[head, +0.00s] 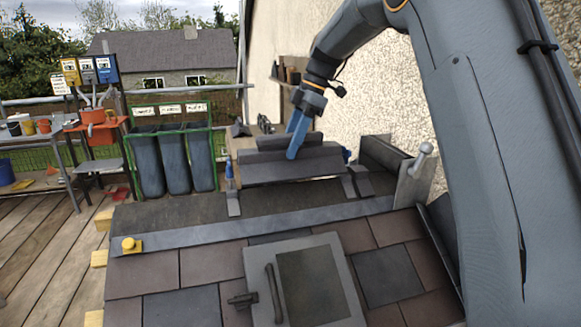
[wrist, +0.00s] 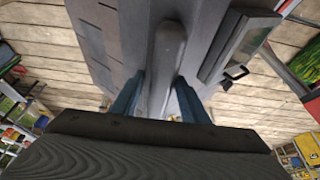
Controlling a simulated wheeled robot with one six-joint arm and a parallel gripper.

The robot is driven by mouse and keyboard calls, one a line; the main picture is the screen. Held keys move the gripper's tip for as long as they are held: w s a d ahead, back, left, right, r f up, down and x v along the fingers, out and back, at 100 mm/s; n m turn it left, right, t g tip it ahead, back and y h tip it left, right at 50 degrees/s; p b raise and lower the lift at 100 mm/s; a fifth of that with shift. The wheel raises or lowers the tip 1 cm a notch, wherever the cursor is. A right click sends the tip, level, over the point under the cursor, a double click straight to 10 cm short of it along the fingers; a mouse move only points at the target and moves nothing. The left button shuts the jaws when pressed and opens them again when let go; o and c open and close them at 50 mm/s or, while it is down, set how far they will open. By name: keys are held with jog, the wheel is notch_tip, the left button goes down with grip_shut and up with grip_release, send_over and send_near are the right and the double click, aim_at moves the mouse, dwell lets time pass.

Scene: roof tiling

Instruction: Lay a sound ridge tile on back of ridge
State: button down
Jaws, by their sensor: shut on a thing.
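My gripper (head: 297,138), with blue fingers, is shut on a dark grey ridge tile (head: 290,168). The tile is held lengthwise across the picture above the back of the roof, beyond the grey ridge strip (head: 250,225). In the wrist view the tile (wrist: 150,152) fills the lower part, and the blue fingers of my gripper (wrist: 158,100) pass behind its edge. A dark raised piece (head: 270,143) shows behind the finger; I cannot tell whether it belongs to the held tile. The tile's underside and any contact below it are hidden.
A roof hatch (head: 308,280) lies among the near slates. A yellow fitting (head: 130,245) sits at the strip's left end. Small dark pieces (head: 357,182) lie right of the tile, near a pale wall (head: 375,85). Several bins (head: 172,160) and a workbench stand left on the deck.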

jog(key=shift+f+p, duration=1.25)
jog(key=shift+f, duration=2.9)
jog(key=shift+f, duration=0.1)
jog(key=c, duration=1)
grip_release()
jog(key=shift+s+f, duration=0.1)
jog(key=shift+c, duration=0.2)
jog(key=b+v, duration=0.4)
jog(key=v, duration=0.8)
